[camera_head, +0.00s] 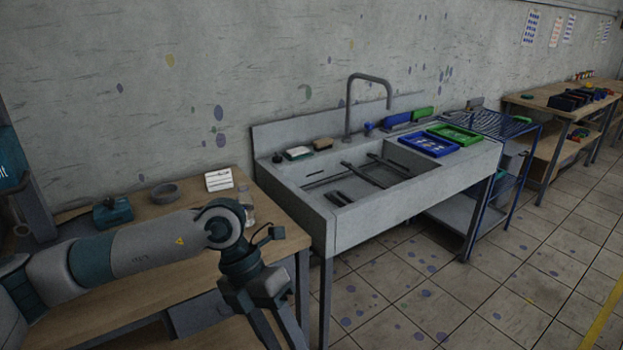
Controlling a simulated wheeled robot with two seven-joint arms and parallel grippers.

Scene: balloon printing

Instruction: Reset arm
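My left arm comes in from the left over the wooden workbench (130,255). Its gripper (279,328) points down past the bench's right end, in front of the sink unit. Its two dark fingers stand apart with a gap between them, and nothing shows in the gap. The fingertips reach the bottom edge of the view. My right arm and gripper are not in view.
A grey sink (330,225) with a tall faucet (350,100) stands right of the bench. A blue tray (430,144) and a green tray (454,134) lie at its right. The tiled floor (450,305) is clear.

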